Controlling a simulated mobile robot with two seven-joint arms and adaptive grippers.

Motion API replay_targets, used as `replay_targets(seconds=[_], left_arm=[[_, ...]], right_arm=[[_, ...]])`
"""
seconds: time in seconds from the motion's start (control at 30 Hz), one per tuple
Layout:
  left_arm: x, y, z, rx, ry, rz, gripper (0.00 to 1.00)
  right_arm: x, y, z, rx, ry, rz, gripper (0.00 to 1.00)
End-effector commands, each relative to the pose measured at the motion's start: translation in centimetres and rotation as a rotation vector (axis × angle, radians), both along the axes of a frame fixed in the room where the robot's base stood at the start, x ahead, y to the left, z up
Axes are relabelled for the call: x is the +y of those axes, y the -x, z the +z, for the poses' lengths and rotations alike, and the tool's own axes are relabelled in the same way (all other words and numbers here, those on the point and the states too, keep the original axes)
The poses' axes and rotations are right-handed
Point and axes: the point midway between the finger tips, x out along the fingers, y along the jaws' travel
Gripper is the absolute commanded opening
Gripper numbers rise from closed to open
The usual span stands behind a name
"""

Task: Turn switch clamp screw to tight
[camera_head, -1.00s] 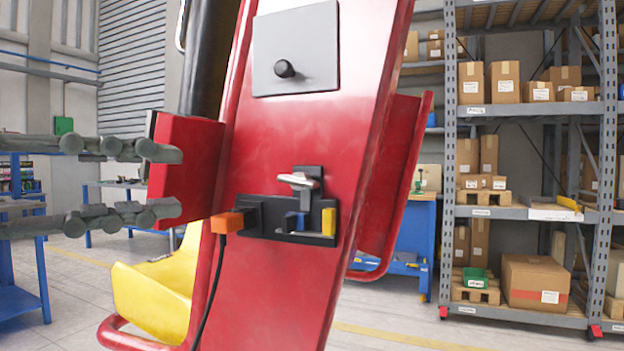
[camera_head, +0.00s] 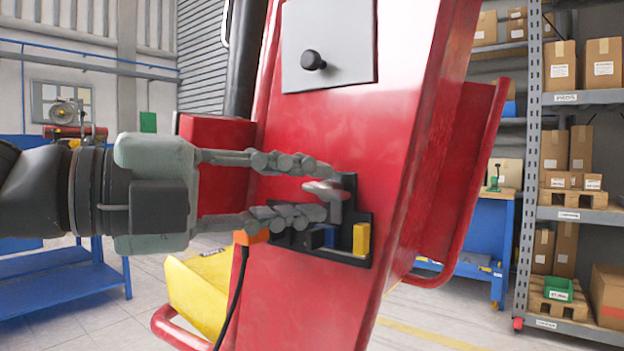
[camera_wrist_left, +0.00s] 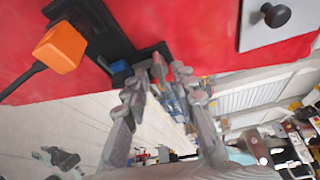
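The clamp screw (camera_head: 328,188), a pale metal handle, sits on a black bracket (camera_head: 349,184) on the face of a red column. It also shows in the left wrist view (camera_wrist_left: 158,68). My left gripper (camera_head: 318,190) is open, with one finger above the screw's handle and the other below it. In the left wrist view the fingertips (camera_wrist_left: 160,78) stand on either side of the screw; I cannot tell whether they touch it. Below the screw are a blue part (camera_head: 328,236) and a yellow block (camera_head: 361,239). My right gripper is out of view.
An orange plug (camera_head: 250,237) with a black cable (camera_head: 240,285) sits left of the bracket, just below the lower finger. A grey plate (camera_head: 345,45) with a black knob (camera_head: 313,60) is above. Blue tables and shelves of boxes stand farther back.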

Motion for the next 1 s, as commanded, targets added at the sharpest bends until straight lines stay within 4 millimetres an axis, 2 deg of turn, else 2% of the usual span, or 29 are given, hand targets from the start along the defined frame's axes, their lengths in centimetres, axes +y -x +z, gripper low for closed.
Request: replay_targets(seconds=[0.13,0.4,0.43,0.63,1.0], left_arm=[[-1.02,-0.6,-0.04,0.002,0.001,-0.001,0.27],[-1.19,-0.73,-0.13,0.0,0.0,0.0,0.27],[-1.18,-0.73,-0.13,0.0,0.0,0.0,0.25],[-1.17,-0.71,-0.14,0.0,0.0,0.0,0.0],[-1.2,-0.67,-0.12,-0.019,-0.027,-0.001,0.0]], right_arm=[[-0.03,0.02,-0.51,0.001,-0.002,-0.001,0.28],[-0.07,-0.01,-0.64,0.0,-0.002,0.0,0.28],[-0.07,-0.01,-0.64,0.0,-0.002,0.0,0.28],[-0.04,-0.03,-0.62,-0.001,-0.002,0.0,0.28],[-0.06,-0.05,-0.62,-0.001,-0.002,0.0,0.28]])
